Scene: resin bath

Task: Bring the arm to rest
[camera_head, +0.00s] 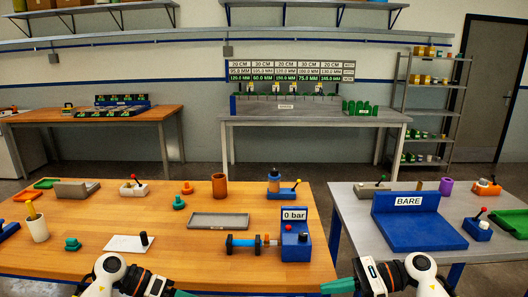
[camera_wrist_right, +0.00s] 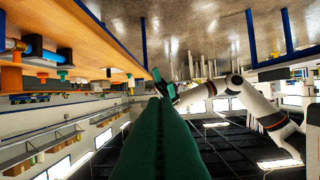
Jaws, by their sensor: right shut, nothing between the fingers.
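My right gripper (camera_head: 338,286) is at the bottom edge of the head view, in front of the gap between the two tables. Its green fingers point left and are shut with nothing between them. In the right wrist view the shut green fingers (camera_wrist_right: 158,105) fill the lower middle. My left gripper (camera_head: 183,293) shows only as a green bit at the bottom edge of the head view, mostly cut off. Whether it is open cannot be told. Both grippers are apart from the things on the tables.
The wooden table (camera_head: 150,215) holds a grey tray (camera_head: 218,221), a blue device marked 0 bar (camera_head: 295,240) and a white plate (camera_head: 130,243) near its front edge. The grey table (camera_head: 350,210) on the right holds a blue stand marked BARE (camera_head: 415,230) and a green tray (camera_head: 505,228).

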